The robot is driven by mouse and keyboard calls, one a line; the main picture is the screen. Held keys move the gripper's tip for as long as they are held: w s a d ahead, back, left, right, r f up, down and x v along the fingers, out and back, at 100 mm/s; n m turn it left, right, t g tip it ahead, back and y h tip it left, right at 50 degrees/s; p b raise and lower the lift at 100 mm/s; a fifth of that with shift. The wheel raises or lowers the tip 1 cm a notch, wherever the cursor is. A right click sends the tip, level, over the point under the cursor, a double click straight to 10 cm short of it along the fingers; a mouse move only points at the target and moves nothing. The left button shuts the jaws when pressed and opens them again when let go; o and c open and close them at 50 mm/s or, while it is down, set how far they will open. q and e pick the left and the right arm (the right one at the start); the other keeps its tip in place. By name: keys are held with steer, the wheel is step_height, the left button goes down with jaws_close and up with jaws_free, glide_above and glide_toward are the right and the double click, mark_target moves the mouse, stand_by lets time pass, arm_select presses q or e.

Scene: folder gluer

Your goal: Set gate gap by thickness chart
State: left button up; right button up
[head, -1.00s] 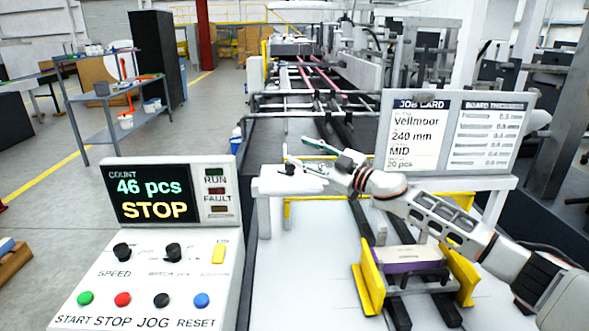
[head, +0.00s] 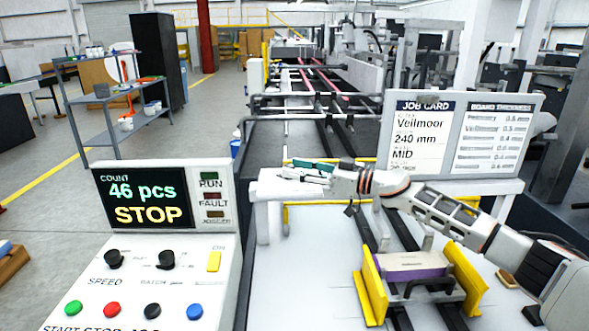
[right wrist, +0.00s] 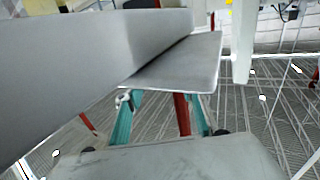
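The job card (head: 418,140) stands above the machine and reads Veilmoor, 240 mm, MID; its lowest line is hidden by my arm. The board thickness chart (head: 492,135) is beside it, with rows in mm too small to read surely. My right gripper (head: 308,172), with teal fingers, is at a white block and crossbar (head: 265,190) over the feed table; I cannot tell whether they touch. In the right wrist view its teal fingers (right wrist: 160,115) are apart, beneath a grey plate (right wrist: 185,65). I cannot identify the gate for certain. My left gripper is out of view.
The control panel (head: 165,200) shows 46 pcs and STOP, with knobs and coloured buttons below. A carton stack (head: 405,262) sits between yellow side guides (head: 372,285) (head: 465,275) under my right arm. A shelf (head: 110,97) stands at the back left.

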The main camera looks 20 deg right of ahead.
steer(key=shift+w+a, duration=0.35)
steer(key=shift+c, duration=0.4)
